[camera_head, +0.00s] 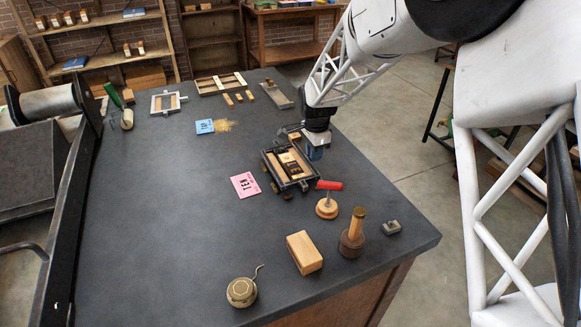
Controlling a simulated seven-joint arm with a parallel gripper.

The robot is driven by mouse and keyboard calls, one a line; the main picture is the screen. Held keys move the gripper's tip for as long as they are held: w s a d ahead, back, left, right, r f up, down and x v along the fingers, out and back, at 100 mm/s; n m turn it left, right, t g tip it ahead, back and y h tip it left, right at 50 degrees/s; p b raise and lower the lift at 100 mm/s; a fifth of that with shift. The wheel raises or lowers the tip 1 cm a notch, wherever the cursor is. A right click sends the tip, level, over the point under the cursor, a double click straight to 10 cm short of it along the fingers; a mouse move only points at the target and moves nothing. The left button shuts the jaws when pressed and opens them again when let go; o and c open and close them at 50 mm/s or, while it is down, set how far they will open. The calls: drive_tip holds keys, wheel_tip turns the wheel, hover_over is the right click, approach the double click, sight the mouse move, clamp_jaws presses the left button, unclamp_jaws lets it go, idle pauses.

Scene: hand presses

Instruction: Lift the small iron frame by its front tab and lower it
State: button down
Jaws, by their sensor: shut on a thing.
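The small dark iron frame (280,180) is right of the middle of the dark table (180,215), around pale and dark wooden blocks. A wooden piece sits at its far end. My gripper (314,153) points down at the right side of this frame, close to it, shut on a part of it. The tab itself is hidden or too small to make out. I cannot tell from this view whether the frame is raised or tilted.
A pale frame (169,103) lies far left. The table's left middle is clear.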

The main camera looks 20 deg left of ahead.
drive_tip(key=shift+r, duration=0.5)
drive_tip(key=shift+f, duration=0.45)
drive_tip(key=shift+w+d+f, duration=0.1)
drive_tip(key=shift+f, duration=1.3)
idle(1.4)
drive_tip(key=c, duration=1)
unclamp_jaws()
drive_tip(key=shift+r, duration=3.5)
